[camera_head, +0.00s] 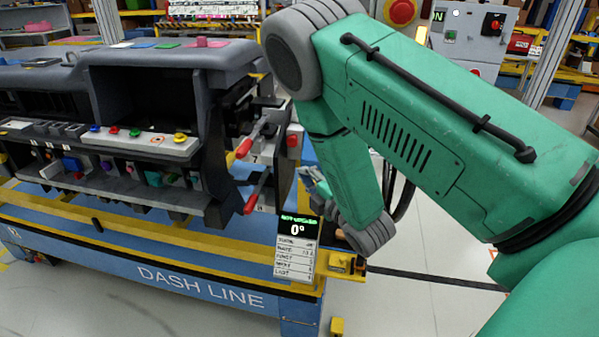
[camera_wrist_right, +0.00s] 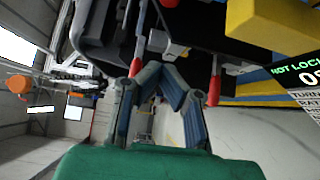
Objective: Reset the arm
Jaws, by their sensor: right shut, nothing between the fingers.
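My right arm comes in from the right in the head view, bent at the elbow with its forearm pointing down. My right gripper (camera_head: 318,188) is small and partly hidden behind the forearm, just right of the dashboard module's end. In the right wrist view its grey-blue fingers meet at the tips (camera_wrist_right: 162,72), with nothing between them. The dashboard module (camera_head: 70,70) sits on a blue and yellow stand. Two red-handled levers (camera_head: 252,137) stick out at its right end. Red handles also show beside the fingers in the wrist view (camera_wrist_right: 214,88). My left gripper is out of view.
A small display (camera_head: 298,229) reading 0° stands at the stand's right corner; the wrist view shows its text begins "NOT LOC". A yellow bracket (camera_head: 345,264) juts out beside it. A grey control box (camera_head: 470,38) stands behind my arm. Floor right of the stand is mostly clear.

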